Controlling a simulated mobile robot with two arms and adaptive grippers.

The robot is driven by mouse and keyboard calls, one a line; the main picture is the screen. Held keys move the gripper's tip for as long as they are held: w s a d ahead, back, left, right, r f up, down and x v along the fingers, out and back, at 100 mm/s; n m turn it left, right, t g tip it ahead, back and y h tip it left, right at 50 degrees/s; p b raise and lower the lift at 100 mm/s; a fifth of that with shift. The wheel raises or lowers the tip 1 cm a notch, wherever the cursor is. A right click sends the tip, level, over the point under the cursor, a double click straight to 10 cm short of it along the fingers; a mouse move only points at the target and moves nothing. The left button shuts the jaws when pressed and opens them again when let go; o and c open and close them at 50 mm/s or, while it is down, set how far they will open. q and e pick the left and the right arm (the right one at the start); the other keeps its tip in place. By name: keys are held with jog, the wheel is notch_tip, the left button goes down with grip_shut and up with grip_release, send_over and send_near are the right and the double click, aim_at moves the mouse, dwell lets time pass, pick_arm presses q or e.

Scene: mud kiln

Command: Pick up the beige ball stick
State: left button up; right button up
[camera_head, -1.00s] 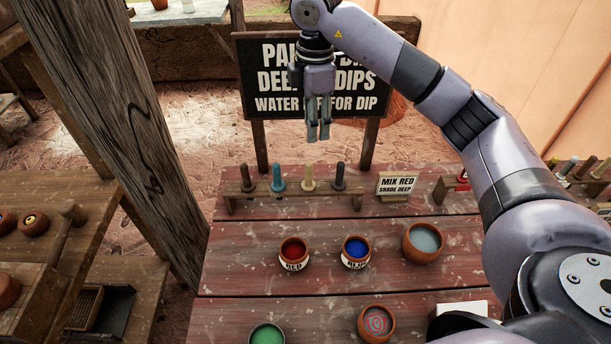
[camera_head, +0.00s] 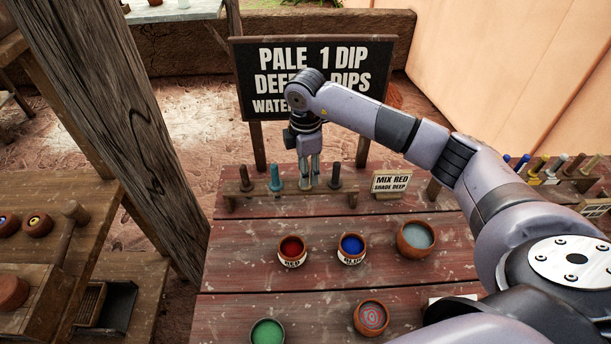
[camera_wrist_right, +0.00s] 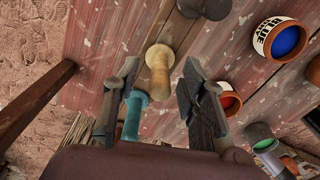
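The beige ball stick (camera_wrist_right: 160,72) stands between the two spread fingers of my right gripper (camera_wrist_right: 156,84) in the right wrist view. A gap shows on each side of it. In the head view my right gripper (camera_head: 309,172) points down over the stick's place in the wooden rack (camera_head: 290,195), and its fingers mostly hide the stick. My left gripper is in neither view.
A teal stick (camera_head: 275,180) and a dark stick (camera_head: 245,179) stand left of the gripper, another dark stick (camera_head: 336,176) right. Red (camera_head: 291,247) and blue (camera_head: 352,245) paint pots sit in front. A sign board (camera_head: 260,80) stands behind.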

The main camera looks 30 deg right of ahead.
jog(key=shift+f, duration=0.1)
jog(key=shift+c, duration=0.3)
grip_shut()
